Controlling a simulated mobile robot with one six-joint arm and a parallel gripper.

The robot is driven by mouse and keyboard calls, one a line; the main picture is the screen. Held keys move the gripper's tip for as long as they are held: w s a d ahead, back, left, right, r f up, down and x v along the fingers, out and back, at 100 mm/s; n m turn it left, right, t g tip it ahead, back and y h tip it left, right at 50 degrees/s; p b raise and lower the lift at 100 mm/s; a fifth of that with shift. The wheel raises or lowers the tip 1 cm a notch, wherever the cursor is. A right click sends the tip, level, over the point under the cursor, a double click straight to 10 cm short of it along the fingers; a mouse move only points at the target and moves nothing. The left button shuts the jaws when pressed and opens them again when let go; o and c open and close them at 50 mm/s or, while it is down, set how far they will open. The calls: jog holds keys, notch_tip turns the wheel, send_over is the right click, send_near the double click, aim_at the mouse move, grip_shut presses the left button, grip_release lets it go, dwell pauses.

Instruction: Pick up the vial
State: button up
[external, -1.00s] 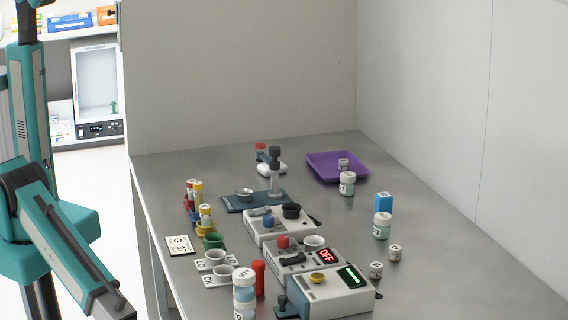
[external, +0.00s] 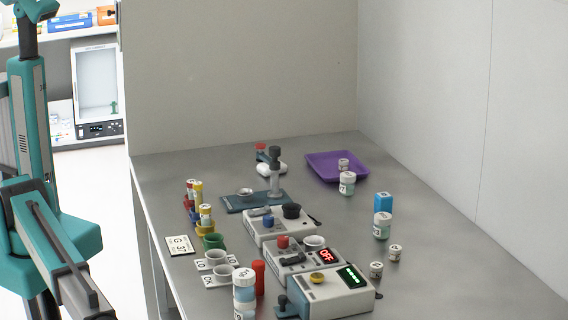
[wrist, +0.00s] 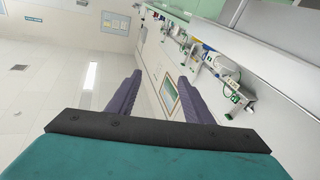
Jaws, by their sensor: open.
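The task does not say which vial. Several white-capped labelled vials stand on the grey table: a larger one (external: 347,183) by the purple tray, another (external: 382,226) at the right, and small ones (external: 395,252) nearby. More white-capped containers (external: 244,290) stand at the front, cut by the frame edge. Tubes with red and yellow caps (external: 198,190) stand at the left. My gripper (wrist: 159,77) shows in the wrist view, open and empty, its two dark purple fingers apart. It points into the room, with no vial between the fingers. The external view does not show the gripper.
White devices with lit displays (external: 340,290) fill the front middle of the table. A purple tray (external: 320,174) holding a small vial lies at the back. A blue box (external: 383,202) stands at the right. Walls close off the back and right; the table's right front is clear.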

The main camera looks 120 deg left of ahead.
jog(key=w+a+r+m+t, duration=0.2)
jog(key=w+a+r, duration=0.1)
jog(key=r, duration=0.5)
jog(key=w+a+r+m+y+p, duration=0.1)
jog(key=w+a+r+y, duration=0.15)
jog(key=a, duration=0.55)
jog(key=w+a+r+m+y+p, duration=0.15)
jog(key=w+a+r, duration=0.25)
jog(key=a, duration=0.4)
jog(key=n+g+y+p, duration=0.35)
jog(key=g+p, duration=0.55)
jog(key=p, duration=0.4)
send_over(371, 265)
jog(key=shift+n, duration=0.3)
notch_tip(371, 265, down, 10)
jog(key=shift+f, duration=0.25)
jog(key=s+a+m+g+h+p, duration=0.1)
jog(key=s+a+m+h+p, duration=0.1)
jog(key=s+a+h, duration=0.3)
jog(key=s+a+m, duration=0.1)
jog(key=s, duration=0.2)
jog(key=shift+s+a+r+g, duration=0.3)
jog(key=shift+r, duration=0.05)
jog(key=shift+w+h, duration=0.1)
jog(key=shift+h, duration=0.15)
